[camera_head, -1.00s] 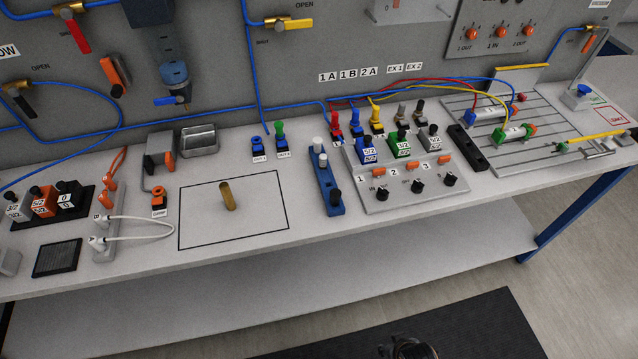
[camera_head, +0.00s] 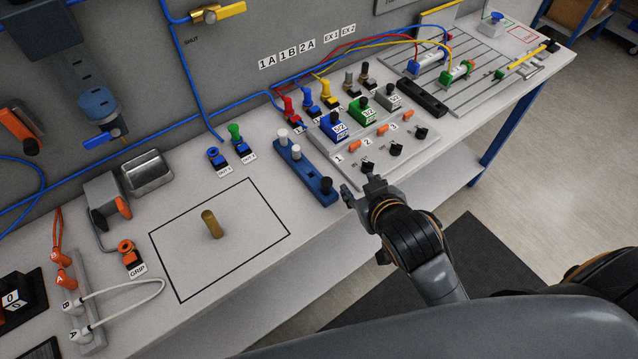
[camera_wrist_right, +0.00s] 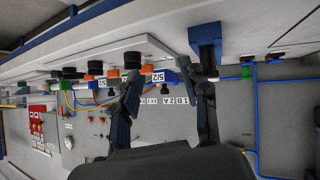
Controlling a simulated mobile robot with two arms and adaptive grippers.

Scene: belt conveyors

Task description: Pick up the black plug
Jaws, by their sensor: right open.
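The black plug (camera_head: 326,185) stands at the front end of the blue holder (camera_head: 304,174), near the table's front edge. My left gripper is not in view.
A grey panel (camera_head: 346,171) with black knobs and valve blocks stands right of the holder, close to my right gripper. Blue hoses run along the back wall.

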